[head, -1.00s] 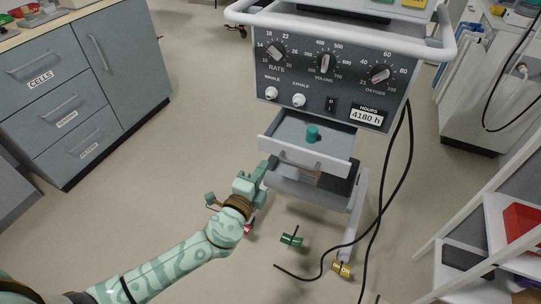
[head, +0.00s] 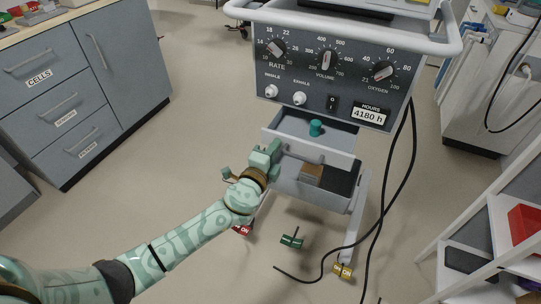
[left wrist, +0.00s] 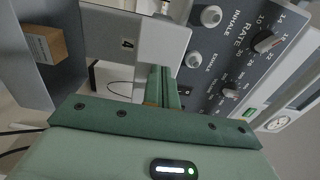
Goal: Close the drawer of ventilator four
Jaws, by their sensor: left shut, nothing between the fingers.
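The ventilator (head: 345,92) stands upright with its dials facing me. Its drawer (head: 335,142) is partly open below the panel, and a small teal cylinder (head: 316,128) stands in it. In the left wrist view a light grey plate marked 4 (left wrist: 155,35), apparently the drawer front, is close ahead of my fingers. My left gripper (head: 272,152) is shut and empty at the left end of the drawer front. It looks in contact with the front, but its fingertips are partly hidden. My right gripper is not in view.
Below the drawer a dark tray (head: 340,182) holds a brown block (head: 312,172). Black cables (head: 389,170) hang at the ventilator's right. A grey cabinet (head: 84,92) stands left and a white shelf (head: 500,240) right. Floor left of the ventilator is clear.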

